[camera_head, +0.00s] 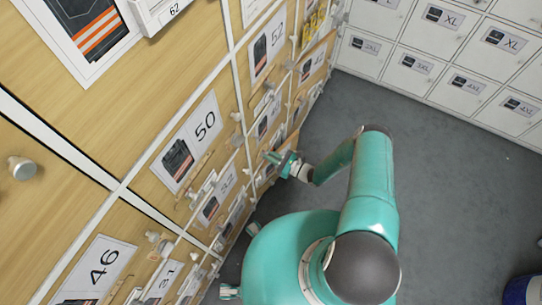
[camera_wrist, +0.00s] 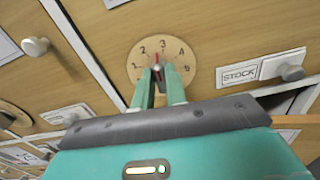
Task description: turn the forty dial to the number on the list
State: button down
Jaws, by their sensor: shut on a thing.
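A round wooden dial (camera_wrist: 136,76) with the numbers 1 to 5 is on a wooden front in the wrist view. Its red pointer (camera_wrist: 156,58) points up, between 2 and 3. My gripper (camera_wrist: 160,72) is shut on the dial's knob, whose body is mostly hidden by the fingers. In the head view my gripper (camera_head: 278,158) reaches the wall of drawers at the left; the dial there is hidden or too small to tell. No size label shows beside this dial in the wrist view, so I cannot tell whether it is the forty dial. I cannot make out the list.
A STOCK label (camera_wrist: 238,75) and a round knob (camera_wrist: 292,73) are right of the dial. Another knob (camera_wrist: 36,47) is at the left. White lockers (camera_head: 440,50) stand at the back right. The grey floor (camera_head: 450,170) is clear between them and my arm.

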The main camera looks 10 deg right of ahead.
jog(key=shift+s+a+n, duration=0.1)
jog(key=shift+n, duration=2.2)
jog(key=c, duration=1.4)
grip_release()
jog(key=shift+c, duration=0.2)
jog(key=v, duration=1.3)
jog(key=shift+s+d, duration=0.3)
